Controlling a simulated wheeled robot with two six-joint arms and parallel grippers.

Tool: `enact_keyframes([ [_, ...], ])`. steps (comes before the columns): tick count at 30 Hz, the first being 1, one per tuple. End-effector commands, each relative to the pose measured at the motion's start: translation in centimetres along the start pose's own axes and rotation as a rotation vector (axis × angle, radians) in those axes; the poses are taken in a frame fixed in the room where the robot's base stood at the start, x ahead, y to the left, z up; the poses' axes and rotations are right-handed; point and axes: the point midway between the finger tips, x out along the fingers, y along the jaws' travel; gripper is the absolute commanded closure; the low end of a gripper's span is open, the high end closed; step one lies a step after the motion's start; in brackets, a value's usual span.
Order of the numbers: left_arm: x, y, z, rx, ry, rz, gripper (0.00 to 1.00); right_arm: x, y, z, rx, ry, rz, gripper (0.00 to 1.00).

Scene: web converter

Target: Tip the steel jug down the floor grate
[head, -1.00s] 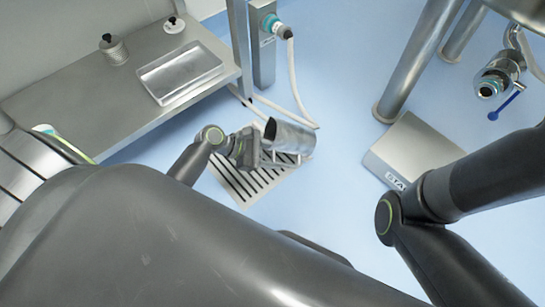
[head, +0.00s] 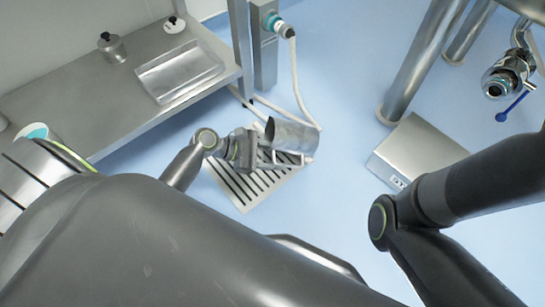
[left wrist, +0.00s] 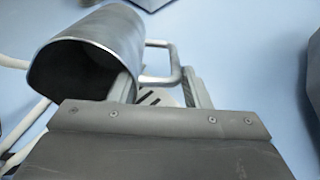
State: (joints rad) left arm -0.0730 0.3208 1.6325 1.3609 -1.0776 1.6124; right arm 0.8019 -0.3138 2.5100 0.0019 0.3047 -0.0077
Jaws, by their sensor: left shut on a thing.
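The steel jug (head: 292,136) is a grey metal cylinder held over the floor grate (head: 248,185), lying tilted well over on its side in the head view. My left gripper (head: 262,150) is shut on the jug at its handle side. In the left wrist view the jug (left wrist: 112,42) shows its dark open mouth, and its handle (left wrist: 172,62) passes between the fingers. The inside is too dark to tell whether anything is in it. The slotted grate shows partly below the jug. My right arm enters from the right; its gripper is out of view.
A steel bench (head: 130,105) at left holds a shallow tray (head: 180,72) and a lidded pot (head: 112,47). A white hose (head: 297,80) hangs from a steel post near the grate. A steel box (head: 415,150) and steel legs stand at right. Blue floor between is clear.

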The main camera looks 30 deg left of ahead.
Motion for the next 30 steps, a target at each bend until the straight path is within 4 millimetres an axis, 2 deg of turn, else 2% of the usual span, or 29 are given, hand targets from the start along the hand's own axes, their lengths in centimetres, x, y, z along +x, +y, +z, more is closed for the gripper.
enact_keyframes([
  [30, -0.7, 0.0, 0.0, 0.0, -0.196, 0.043, 1.0, -2.5, 0.4, -1.2, 0.011, -0.003, 0.016, 0.64],
])
